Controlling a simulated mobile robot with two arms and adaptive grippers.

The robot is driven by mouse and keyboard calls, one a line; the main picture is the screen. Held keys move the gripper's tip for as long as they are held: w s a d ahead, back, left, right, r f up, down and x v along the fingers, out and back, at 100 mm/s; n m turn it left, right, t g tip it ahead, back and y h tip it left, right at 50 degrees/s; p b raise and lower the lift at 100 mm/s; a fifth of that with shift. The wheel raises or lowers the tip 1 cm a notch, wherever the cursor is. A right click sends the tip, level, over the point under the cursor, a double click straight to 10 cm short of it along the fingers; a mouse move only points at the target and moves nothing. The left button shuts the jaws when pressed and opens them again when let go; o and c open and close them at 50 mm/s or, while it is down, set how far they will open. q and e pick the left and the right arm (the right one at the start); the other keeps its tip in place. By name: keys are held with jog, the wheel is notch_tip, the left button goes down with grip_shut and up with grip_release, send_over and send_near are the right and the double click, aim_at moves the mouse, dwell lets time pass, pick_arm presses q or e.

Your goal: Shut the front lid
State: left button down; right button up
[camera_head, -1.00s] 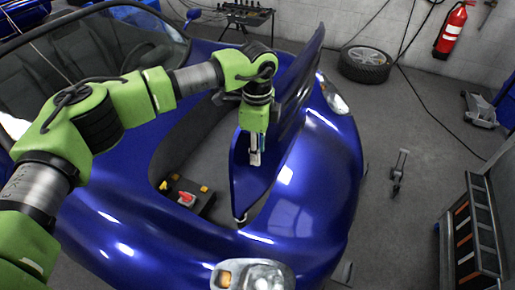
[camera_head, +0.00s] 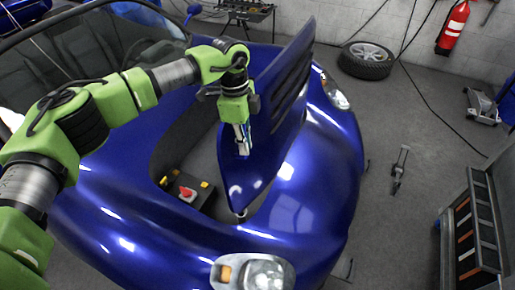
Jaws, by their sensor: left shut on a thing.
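The front lid (camera_head: 277,120) of the blue car stands raised and steeply tilted over the open front compartment (camera_head: 180,150). Its vented outer face is turned to the right, and its pointed nose end is low, near the front of the opening. My left gripper (camera_head: 243,148) comes in from the left over the compartment and is shut on the lid's edge, pointing down. The fingertips are small and partly hidden against the blue panel. My right gripper is not in view.
Inside the compartment sits a dark box with a red part (camera_head: 187,194) and yellow bits. A headlight (camera_head: 252,272) is at the front. A wheel (camera_head: 366,60), a fire extinguisher (camera_head: 453,28) and a tool rack (camera_head: 474,235) stand right. Floor between them is mostly free.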

pick_arm(q)
jog(key=w+a+f+h+b, duration=0.1)
jog(key=w+a, duration=0.1)
jog(key=a, duration=0.3)
jog(key=w+a+f+g+h, duration=0.1)
jog(key=w+a+h, duration=0.1)
jog(key=a, duration=0.4)
jog(key=shift+w+a+f+b, duration=0.2)
jog(key=shift+w+b, duration=0.15)
jog(key=shift+b, duration=0.05)
